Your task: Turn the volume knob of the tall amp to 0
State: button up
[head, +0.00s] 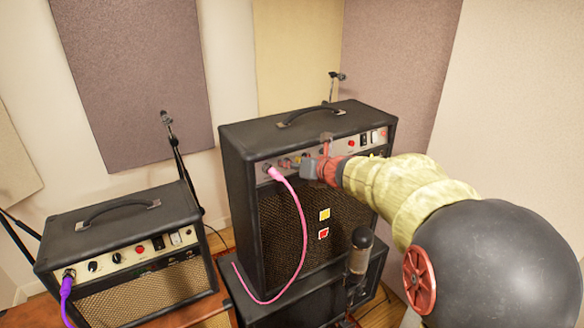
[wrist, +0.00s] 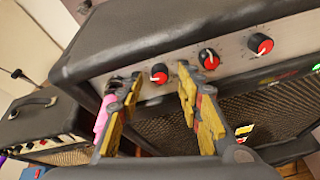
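The tall amp (head: 240,200) is black, with a silver control panel along its top front edge. No knob labels are readable. My gripper (head: 318,168) is at the panel in the head view and hides part of it. In the wrist view my gripper (wrist: 157,78) is open, its yellow-padded fingers on either side of the left knob. I cannot tell whether they touch it.
A pink cable (head: 300,220) hangs from the panel's left end; it shows beside the left finger (wrist: 103,115). A smaller amp (head: 130,220) with a purple cable (head: 66,292) stands at left. A microphone (head: 359,252) stands in front of the lower cabinet (head: 290,305).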

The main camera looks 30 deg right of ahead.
jog(key=shift+w, duration=0.2)
jog(key=shift+c, duration=0.7)
jog(key=c, duration=0.7)
grip_shut()
